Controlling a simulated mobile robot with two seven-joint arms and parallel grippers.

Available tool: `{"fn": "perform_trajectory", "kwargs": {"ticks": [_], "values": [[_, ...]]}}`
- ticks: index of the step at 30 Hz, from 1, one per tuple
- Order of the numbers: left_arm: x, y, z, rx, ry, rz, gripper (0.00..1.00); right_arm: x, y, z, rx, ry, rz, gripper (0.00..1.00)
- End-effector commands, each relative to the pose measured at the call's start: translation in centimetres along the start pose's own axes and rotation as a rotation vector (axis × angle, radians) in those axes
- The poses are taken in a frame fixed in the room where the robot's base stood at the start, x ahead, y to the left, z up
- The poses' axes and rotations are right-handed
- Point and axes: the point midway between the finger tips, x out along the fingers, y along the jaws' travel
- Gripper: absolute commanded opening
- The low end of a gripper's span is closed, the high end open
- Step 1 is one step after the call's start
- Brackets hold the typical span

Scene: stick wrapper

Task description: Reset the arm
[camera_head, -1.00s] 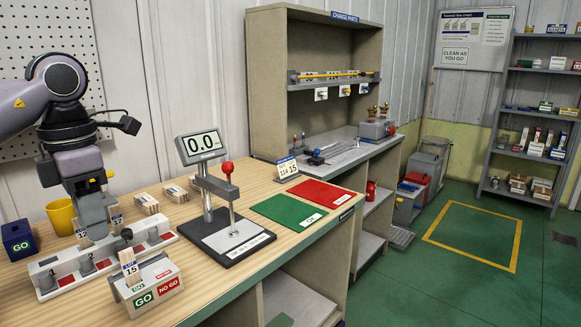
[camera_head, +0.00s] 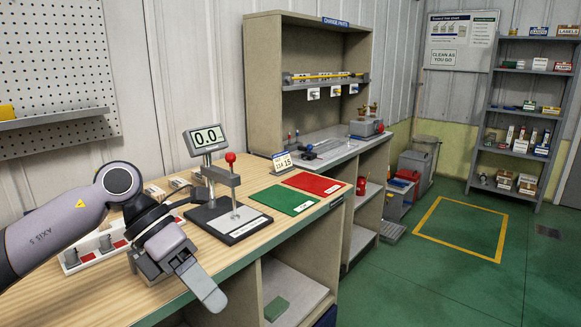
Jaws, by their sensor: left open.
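My left arm comes in from the left, low over the wooden workbench (camera_head: 250,195). My left gripper (camera_head: 198,287) is open and reaches toward the bench's front edge. One grey finger shows clearly; the other is hard to make out. I see nothing held in it. My gripper and wrist cover the part of the bench where the GO / NO GO box was seen. The white numbered fixture (camera_head: 75,262) lies behind my arm, partly hidden. My right gripper is not in view.
A gauge stand (camera_head: 236,215) with a red knob and a 0.0 display (camera_head: 205,138) stands just right of my arm. Green (camera_head: 283,199) and red (camera_head: 313,183) mats lie farther right. Small wooden blocks (camera_head: 155,192) lie behind my arm.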

Motion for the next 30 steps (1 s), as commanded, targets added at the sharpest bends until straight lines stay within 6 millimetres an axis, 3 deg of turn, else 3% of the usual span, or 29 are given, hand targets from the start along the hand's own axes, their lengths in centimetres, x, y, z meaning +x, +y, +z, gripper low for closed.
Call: {"fn": "perform_trajectory", "kwargs": {"ticks": [1,6,11,15,19,23,26,30], "values": [[2.0,-1.1,0.5,-0.010,-0.045,-0.096,0.40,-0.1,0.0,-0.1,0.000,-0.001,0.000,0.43],[6.0,-4.9,2.4,-0.090,-0.239,-0.397,0.40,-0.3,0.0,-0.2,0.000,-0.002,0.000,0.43],[7.4,-7.2,4.0,-0.237,-0.434,-0.662,0.40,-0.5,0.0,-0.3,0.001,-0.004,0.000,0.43],[7.5,-7.7,5.0,-0.420,-0.607,-0.872,0.40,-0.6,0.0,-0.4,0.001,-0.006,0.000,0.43],[7.2,-6.4,5.2,-0.631,-0.769,-1.039,0.40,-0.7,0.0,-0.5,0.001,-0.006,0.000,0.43],[7.1,-3.7,4.5,-0.879,-0.926,-1.176,0.40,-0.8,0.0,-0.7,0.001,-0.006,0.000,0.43],[7.5,-1.0,3.0,-1.092,-1.041,-1.259,0.40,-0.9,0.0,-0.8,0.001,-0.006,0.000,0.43],[9.1,3.4,-0.6,-1.420,-1.191,-1.333,0.40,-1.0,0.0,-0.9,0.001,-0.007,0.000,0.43]]}}
